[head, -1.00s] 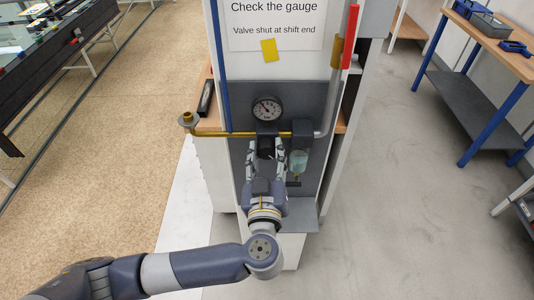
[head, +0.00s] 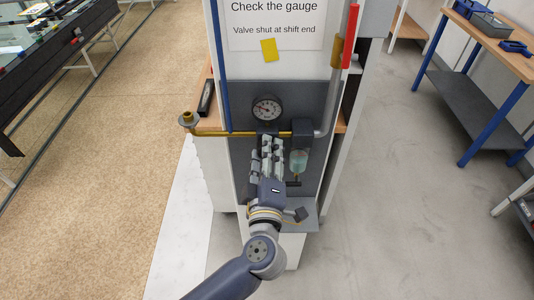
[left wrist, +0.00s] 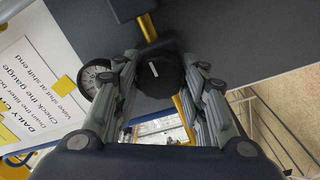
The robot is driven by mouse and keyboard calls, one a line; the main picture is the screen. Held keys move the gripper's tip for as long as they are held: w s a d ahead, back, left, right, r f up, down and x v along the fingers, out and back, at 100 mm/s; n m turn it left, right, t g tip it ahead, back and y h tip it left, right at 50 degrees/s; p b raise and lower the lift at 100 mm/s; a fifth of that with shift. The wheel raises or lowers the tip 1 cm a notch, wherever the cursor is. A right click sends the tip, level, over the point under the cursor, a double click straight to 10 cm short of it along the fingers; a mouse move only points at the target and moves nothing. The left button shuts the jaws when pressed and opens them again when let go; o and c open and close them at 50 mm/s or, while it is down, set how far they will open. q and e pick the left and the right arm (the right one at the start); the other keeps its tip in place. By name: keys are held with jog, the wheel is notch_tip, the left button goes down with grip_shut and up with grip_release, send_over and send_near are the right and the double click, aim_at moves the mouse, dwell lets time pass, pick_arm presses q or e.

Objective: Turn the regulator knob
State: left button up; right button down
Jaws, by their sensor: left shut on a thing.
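The regulator knob (left wrist: 168,80) is black and round with a short white mark on its face, and it shows between the fingers in the left wrist view. My left gripper (head: 267,152) is shut on it, with one finger on either side of its rim. In the head view the fingers hide the knob. Above the gripper is the round pressure gauge (head: 267,108) with a white dial; part of it also shows in the left wrist view (left wrist: 95,76). My right gripper is in neither view.
A brass pipe (head: 225,134) runs across the grey panel (head: 317,100). A filter bowl (head: 299,160) with bluish liquid hangs close right of my fingers. A grey shelf (head: 304,212) juts out below. A blue-legged bench (head: 490,90) stands at the right.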

pick_arm(q)
jog(key=n, duration=0.6)
jog(key=shift+f, duration=0.1)
jog(key=shift+n, duration=0.3)
dwell(0.3)
jog(key=o, duration=1.1)
jog(key=shift+c, duration=0.2)
jog(key=shift+s, duration=0.1)
jog(key=s, duration=1.1)
jog(key=shift+s+f, duration=0.15)
jog(key=shift+s, duration=0.25)
